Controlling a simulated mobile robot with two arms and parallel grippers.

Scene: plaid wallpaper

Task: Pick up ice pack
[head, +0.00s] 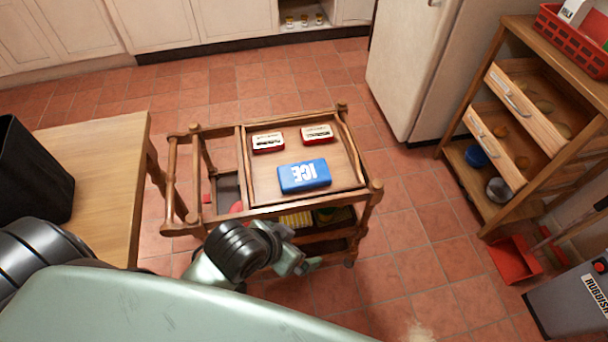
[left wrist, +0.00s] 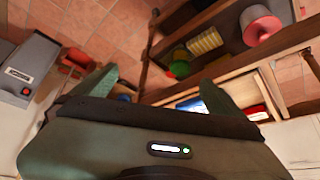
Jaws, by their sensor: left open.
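The ice pack (head: 304,176) is a blue block with white "ICE" lettering. It lies flat on the top tray of a wooden trolley (head: 262,205) in the head view. In the left wrist view a blue and white patch of the ice pack (left wrist: 192,106) shows partly behind my gripper. My left gripper (head: 300,264) is at the near side of the trolley, apart from the ice pack and nearer to me. In the left wrist view its two fingers (left wrist: 155,92) are spread, with nothing held between them. My right gripper is in neither view.
Two red-and-white tins (head: 268,142) (head: 317,134) lie behind the ice pack on the tray. The trolley's raised rails and posts edge it. A wooden table (head: 105,165) with a black bin stands left; a shelf unit (head: 540,40) stands right.

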